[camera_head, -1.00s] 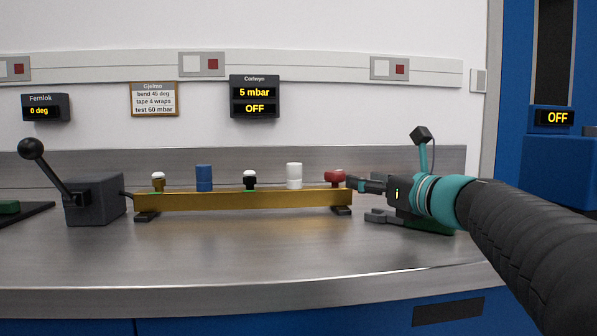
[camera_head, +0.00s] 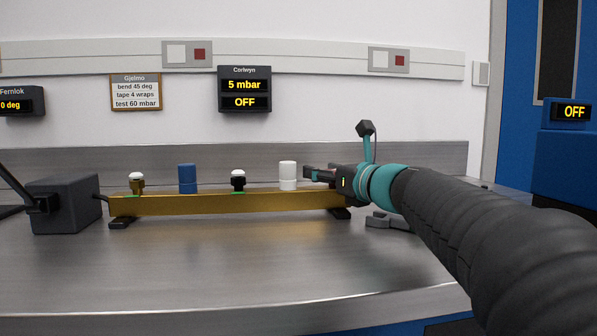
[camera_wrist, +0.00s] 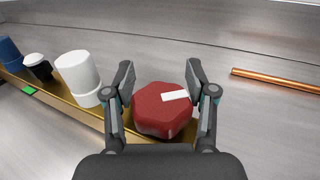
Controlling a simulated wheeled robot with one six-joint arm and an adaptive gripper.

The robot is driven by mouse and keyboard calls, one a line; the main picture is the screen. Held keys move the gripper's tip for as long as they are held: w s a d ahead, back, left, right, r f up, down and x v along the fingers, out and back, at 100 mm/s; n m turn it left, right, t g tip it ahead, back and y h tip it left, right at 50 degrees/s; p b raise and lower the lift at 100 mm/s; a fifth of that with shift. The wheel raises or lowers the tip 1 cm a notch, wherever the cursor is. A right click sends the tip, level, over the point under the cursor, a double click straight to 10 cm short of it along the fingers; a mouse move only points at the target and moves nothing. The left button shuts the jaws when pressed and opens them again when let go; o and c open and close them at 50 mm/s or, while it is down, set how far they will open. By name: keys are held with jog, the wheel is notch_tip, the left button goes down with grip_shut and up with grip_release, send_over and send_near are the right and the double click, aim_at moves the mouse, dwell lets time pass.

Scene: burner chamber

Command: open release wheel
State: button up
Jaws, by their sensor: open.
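The red wheel (camera_wrist: 155,112), faceted and with a white mark on top, sits between the two fingers of my gripper (camera_wrist: 158,75) in the wrist view. The fingers are open, one on each side of it; I cannot tell whether either touches it. In the head view my gripper (camera_head: 318,175) is at the right end of the brass bar (camera_head: 235,204) and hides most of the wheel. The Corlwyn display (camera_head: 244,90) reads 5 mbar and OFF.
On the bar stand a white cylinder (camera_head: 288,175), a black valve with white top (camera_head: 238,181), a blue cylinder (camera_head: 187,178) and a brass valve (camera_head: 137,183). A dark lever box (camera_head: 65,205) is left. A copper rod (camera_wrist: 275,80) lies behind the wheel.

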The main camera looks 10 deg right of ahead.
jog(key=c, duration=0.9)
jog(key=shift+s+a+f+n+g+y+p, duration=0.15)
jog(key=shift+n+g+y+p, duration=0.2)
jog(key=shift+n+y, duration=0.25)
jog(key=shift+w+f+n+g+y+p, duration=0.1)
jog(key=shift+n+g+y+p, duration=0.25)
jog(key=shift+y, duration=0.35)
dwell(1.1)
jog(key=o, duration=0.8)
jog(key=shift+s, duration=0.1)
jog(key=shift+o, duration=0.5)
jog(key=shift+d+r, duration=0.1)
jog(key=shift+d, duration=0.1)
jog(key=shift+a, duration=0.15)
jog(key=shift+r, duration=0.1)
jog(key=v, duration=1.2)
